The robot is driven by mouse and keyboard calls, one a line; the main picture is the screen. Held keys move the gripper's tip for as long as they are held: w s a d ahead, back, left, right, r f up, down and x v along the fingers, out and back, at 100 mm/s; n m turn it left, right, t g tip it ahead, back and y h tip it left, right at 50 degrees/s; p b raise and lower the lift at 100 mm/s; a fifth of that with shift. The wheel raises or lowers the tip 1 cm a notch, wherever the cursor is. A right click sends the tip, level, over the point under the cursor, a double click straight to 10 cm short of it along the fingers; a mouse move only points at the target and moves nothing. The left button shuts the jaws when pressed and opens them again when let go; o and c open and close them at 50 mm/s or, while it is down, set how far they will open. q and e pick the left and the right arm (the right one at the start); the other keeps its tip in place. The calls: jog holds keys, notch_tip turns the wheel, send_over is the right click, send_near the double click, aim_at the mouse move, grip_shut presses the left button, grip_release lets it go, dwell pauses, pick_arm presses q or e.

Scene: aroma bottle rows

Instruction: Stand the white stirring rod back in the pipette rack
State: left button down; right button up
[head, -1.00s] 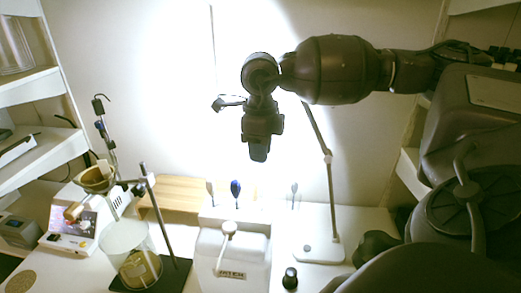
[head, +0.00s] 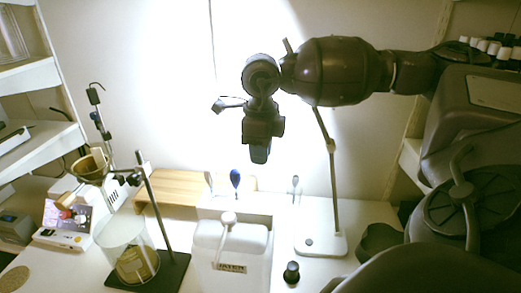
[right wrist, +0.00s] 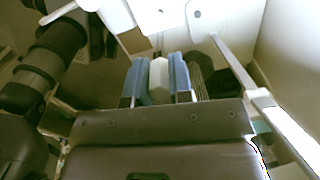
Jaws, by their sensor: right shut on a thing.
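My right gripper (head: 259,153) hangs in front of the bright wall, above the bench. In the right wrist view its two blue fingers (right wrist: 180,78) are shut on a white piece, which I take to be the white stirring rod (right wrist: 158,82). The rod's length is hidden there, and it does not show against the glare in the head view. Below the gripper, a pale rack (head: 262,205) seems to stand behind a white box. A blue-bulbed pipette (head: 236,178) stands upright at it. My left gripper is not in view.
The white box (head: 230,245) with a round-knobbed white handle (head: 228,218) stands in front. A lamp stand (head: 320,243) and small black bottle (head: 291,272) are to its right. A glass beaker (head: 126,250) and dark metal stand (head: 160,215) are to its left. A wooden board (head: 170,187) lies behind.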

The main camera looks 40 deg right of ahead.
dwell(0.4)
jog(key=shift+f+b, duration=0.35)
dwell(0.8)
jog(key=shift+f+b, duration=0.35)
jog(key=shift+f, duration=0.2)
jog(key=shift+f+b, duration=0.6)
jog(key=shift+f, duration=0.4)
